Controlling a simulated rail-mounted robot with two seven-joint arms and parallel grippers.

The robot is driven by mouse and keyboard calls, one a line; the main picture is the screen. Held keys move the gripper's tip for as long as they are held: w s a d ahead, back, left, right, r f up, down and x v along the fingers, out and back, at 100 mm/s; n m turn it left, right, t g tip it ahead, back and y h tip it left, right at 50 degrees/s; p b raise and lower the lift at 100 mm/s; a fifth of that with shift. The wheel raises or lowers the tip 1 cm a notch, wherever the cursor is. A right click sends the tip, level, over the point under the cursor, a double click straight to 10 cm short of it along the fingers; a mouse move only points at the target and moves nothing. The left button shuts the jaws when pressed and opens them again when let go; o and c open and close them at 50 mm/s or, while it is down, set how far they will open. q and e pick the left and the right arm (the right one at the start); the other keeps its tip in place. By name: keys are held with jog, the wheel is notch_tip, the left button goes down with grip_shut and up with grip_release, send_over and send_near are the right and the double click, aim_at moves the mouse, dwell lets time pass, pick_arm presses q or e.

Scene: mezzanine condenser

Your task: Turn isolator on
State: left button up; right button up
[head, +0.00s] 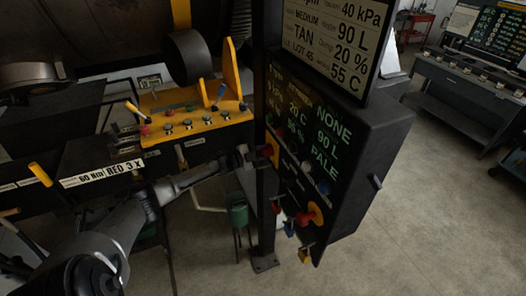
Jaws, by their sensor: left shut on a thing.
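A dark control cabinet (372,140) stands right of centre in the head view. A red handle on a yellow plate (268,150), which looks like an isolator switch, sits at its left edge. My left gripper (255,157) reaches in from the lower left and is shut at this red handle; the fingers are small and dark, and partly cover it. A second red knob on a yellow plate (316,212) is lower on the cabinet front. I cannot tell from the picture which position the handle is in. My right gripper is not in view.
A yellow panel with knobs and levers (195,122) is on the left bench. A dark post (266,225) stands beside the cabinet. Padlock-like tags (305,254) hang below it. A green container (238,214) is behind my arm. Open floor (430,230) lies at the right.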

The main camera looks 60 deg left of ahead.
pick_arm(q)
jog(key=shift+n, duration=0.7)
jog(key=o, duration=0.9)
jog(key=shift+s+a, duration=0.35)
jog(key=shift+s, duration=1.9)
jog(key=shift+s+a, duration=0.35)
jog(key=shift+s, duration=1.95)
jog(key=shift+s+a, duration=0.35)
jog(key=shift+s, duration=1.9)
